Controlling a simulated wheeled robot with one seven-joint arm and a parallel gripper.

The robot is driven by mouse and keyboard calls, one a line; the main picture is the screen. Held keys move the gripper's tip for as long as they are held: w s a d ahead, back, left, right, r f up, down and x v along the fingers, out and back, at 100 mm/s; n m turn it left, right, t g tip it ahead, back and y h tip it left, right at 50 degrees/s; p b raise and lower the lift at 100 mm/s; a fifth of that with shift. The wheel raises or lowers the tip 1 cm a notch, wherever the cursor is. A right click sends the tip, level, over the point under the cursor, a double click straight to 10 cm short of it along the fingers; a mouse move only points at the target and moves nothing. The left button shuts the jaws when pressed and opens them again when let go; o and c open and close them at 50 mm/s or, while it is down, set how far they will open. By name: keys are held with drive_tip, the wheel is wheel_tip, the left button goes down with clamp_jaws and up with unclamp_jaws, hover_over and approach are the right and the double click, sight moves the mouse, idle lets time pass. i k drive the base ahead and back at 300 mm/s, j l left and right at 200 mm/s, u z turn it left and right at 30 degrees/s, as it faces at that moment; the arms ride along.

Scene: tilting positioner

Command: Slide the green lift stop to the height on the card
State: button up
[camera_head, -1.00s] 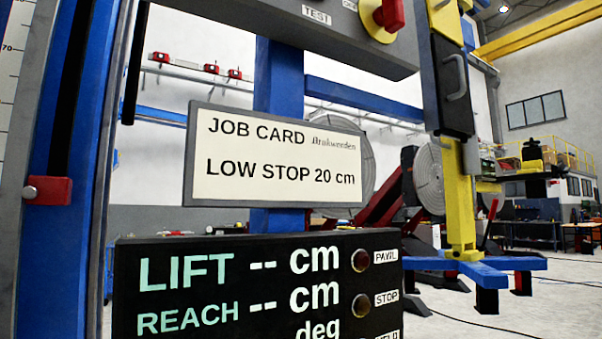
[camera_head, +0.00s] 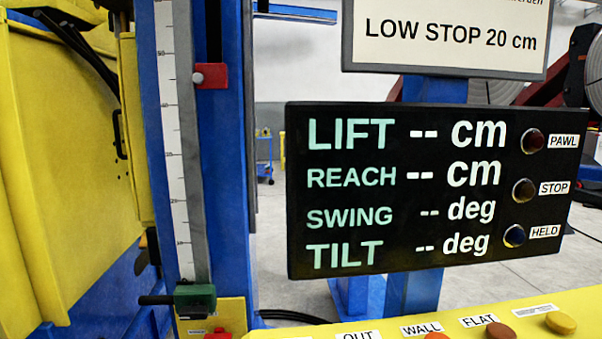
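The green lift stop (camera_head: 195,299) sits low on the blue column, at the bottom of the white height scale (camera_head: 178,150). A dark handle (camera_head: 157,300) sticks out to its left. The scale's numbers are too small to read surely. A red stop (camera_head: 211,76) with a pale knob sits higher on the same column. The job card (camera_head: 450,32) at the top right reads "LOW STOP 20 cm"; its top is cut off. My gripper is not in view.
A black display (camera_head: 430,190) shows dashes for lift, reach, swing and tilt, with unlit-looking lamps at its right. A yellow panel with coloured buttons (camera_head: 501,330) runs along the bottom right. A large yellow body (camera_head: 60,160) fills the left. A red knob (camera_head: 217,334) is below the green stop.

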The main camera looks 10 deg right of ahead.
sight(186, 292)
drive_tip(key=i+j+u, duration=0.6)
drive_tip(key=i+j, duration=0.2)
